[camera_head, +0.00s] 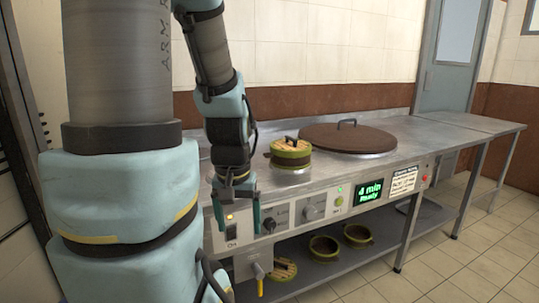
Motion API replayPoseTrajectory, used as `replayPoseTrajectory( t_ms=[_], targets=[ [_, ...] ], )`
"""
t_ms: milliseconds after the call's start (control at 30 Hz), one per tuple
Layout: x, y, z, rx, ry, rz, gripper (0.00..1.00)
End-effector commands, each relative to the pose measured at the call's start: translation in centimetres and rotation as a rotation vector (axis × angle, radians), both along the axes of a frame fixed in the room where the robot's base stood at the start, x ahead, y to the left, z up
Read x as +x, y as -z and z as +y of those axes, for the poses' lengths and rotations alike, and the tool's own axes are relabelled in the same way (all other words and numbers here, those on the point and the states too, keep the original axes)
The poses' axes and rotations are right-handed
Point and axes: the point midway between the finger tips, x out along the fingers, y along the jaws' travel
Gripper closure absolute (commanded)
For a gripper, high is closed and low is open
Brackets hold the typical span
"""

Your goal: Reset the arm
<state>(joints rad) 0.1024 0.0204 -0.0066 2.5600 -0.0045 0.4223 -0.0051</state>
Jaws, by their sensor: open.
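My arm comes in from the upper left. My gripper (239,222) points down in front of the steel counter's control panel (315,208), near its left end. Its two fingers are apart and nothing shows between them. A small green pot (290,161) with a light lid and dark handle stands on the counter, to the right of my gripper and apart from it.
A large brown round lid (348,138) lies on the counter (405,132). The panel's green display (368,192) reads "4 min Ready". Below, a shelf (325,262) holds open green pots (324,247) and a lidded one (283,268). Floor at right is clear.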

Motion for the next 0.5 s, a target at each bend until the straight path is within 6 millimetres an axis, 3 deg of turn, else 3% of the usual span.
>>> replayPoseTrajectory(
  t_ms=[33,200,400,500],
  targets=[
    [0.0,-3.4,0.0,0.000,0.000,0.000,0.15],
    [0.0,-8.7,0.0,0.000,0.000,0.000,0.15],
    [0.0,-14.0,0.0,0.000,0.000,0.000,0.15],
    [0.0,-15.6,0.0,0.000,0.000,0.000,0.15]
  ],
)
